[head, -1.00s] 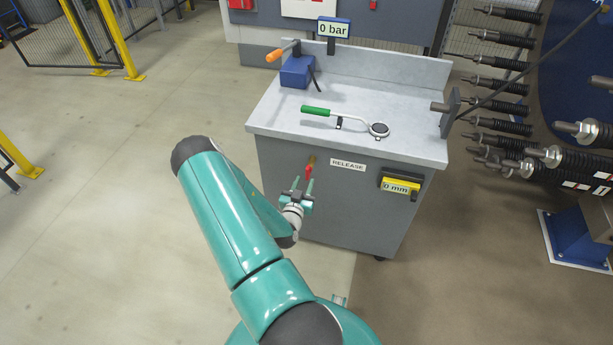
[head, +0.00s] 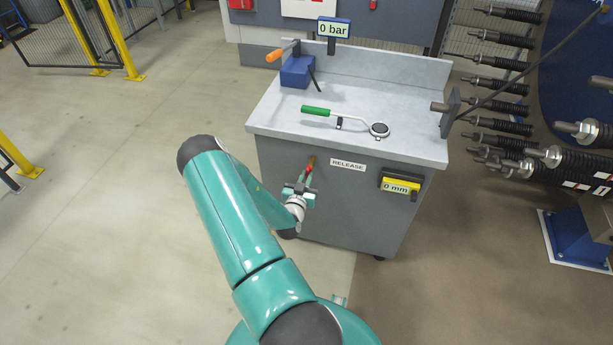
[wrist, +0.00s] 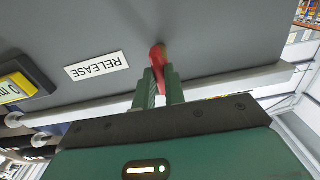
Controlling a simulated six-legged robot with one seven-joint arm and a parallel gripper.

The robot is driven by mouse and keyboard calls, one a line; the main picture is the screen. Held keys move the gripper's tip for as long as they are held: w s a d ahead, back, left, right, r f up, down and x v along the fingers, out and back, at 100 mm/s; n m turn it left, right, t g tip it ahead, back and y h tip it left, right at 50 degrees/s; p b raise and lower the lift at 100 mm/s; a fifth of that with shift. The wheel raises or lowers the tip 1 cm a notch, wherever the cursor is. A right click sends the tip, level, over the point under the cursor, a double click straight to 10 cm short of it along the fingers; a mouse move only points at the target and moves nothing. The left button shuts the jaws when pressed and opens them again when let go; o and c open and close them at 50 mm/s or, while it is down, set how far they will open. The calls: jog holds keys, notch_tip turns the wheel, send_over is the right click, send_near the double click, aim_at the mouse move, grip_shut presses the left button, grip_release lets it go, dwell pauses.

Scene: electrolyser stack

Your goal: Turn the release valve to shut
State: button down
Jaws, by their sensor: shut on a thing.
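The release valve's red handle (head: 309,170) is on the front of the grey cabinet, just left of the white RELEASE label (head: 347,165). The handle (wrist: 157,57) also shows in the wrist view, running down between the fingers from a brass-coloured fitting. My gripper (head: 304,180) is at the valve, its teal fingers on both sides of the handle. In the wrist view my gripper (wrist: 162,82) is shut on the red handle. The fingers hide part of the handle.
The cabinet's worktop (head: 270,117) overhangs above the valve. On it are a green-handled tool (head: 317,111) and a blue block (head: 296,71). A yellow 0 mm gauge (head: 397,186) sits to the right of the label. A display (head: 333,29) reads 0 bar. Floor to the left is clear.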

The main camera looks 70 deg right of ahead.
jog(key=m, duration=0.4)
jog(key=shift+m, duration=0.3)
jog(key=m, duration=0.4)
jog(key=shift+m, duration=0.4)
jog(key=m, duration=0.3)
jog(key=shift+s+m, duration=0.1)
jog(key=shift+m, duration=0.5)
jog(key=m, duration=0.4)
jog(key=c, duration=1.3)
grip_release()
